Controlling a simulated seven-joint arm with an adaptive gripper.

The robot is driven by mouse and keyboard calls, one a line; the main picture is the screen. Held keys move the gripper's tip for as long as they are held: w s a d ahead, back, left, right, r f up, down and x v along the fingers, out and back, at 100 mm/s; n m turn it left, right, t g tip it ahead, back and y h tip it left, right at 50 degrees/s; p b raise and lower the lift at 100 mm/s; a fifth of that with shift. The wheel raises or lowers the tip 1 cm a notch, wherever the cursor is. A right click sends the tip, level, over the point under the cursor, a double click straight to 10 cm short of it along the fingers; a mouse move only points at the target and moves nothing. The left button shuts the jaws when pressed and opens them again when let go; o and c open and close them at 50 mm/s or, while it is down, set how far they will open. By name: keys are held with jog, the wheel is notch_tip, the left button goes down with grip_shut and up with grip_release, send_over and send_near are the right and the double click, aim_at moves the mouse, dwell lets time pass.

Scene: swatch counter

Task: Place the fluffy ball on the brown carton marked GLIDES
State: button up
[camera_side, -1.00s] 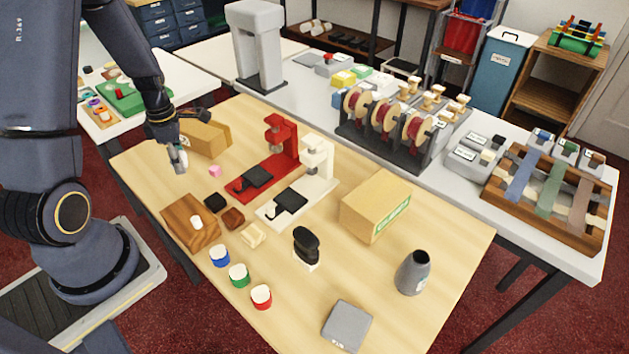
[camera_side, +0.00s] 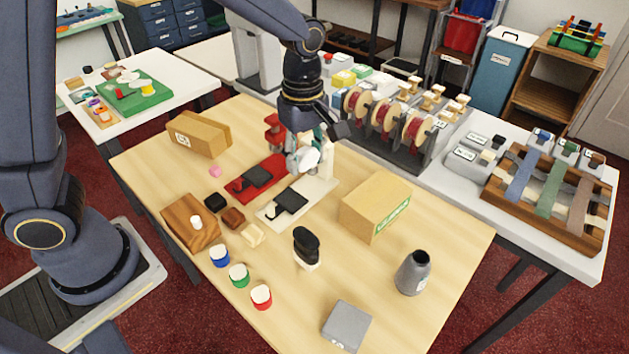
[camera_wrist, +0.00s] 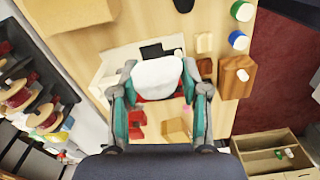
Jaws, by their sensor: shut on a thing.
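The fluffy ball (camera_wrist: 158,77) is white and sits between the fingers of my gripper (camera_wrist: 158,92) in the wrist view. In the side view, my gripper (camera_side: 304,160) holds the ball (camera_side: 309,157) above the red and white presses. One brown carton with a green label (camera_side: 376,207) stands right of the presses; its top corner shows in the wrist view (camera_wrist: 68,12). A second brown carton with a pale label (camera_side: 200,135) stands at the back left of the table. I cannot read either label. My gripper is over neither carton.
The red press (camera_side: 272,130) and white press (camera_side: 318,188) stand below my gripper. A black-topped stamp (camera_side: 306,245), grey bottle (camera_side: 413,272) and grey slab (camera_side: 346,325) are in front. Spool racks (camera_side: 390,130) stand behind.

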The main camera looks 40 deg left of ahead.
jog(key=d+m, duration=0.1)
jog(key=d, duration=0.4)
send_over(371, 201)
jog(key=s, duration=0.1)
notch_tip(371, 201, down, 8)
jog(key=shift+s+a+f, duration=0.1)
jog(key=shift+s+a, duration=0.05)
jog(key=shift+w+d+f, duration=0.2)
jog(key=shift+w+f, duration=0.4)
jog(key=shift+f, duration=1.6)
jog(key=shift+f, duration=0.2)
jog(key=o, duration=0.7)
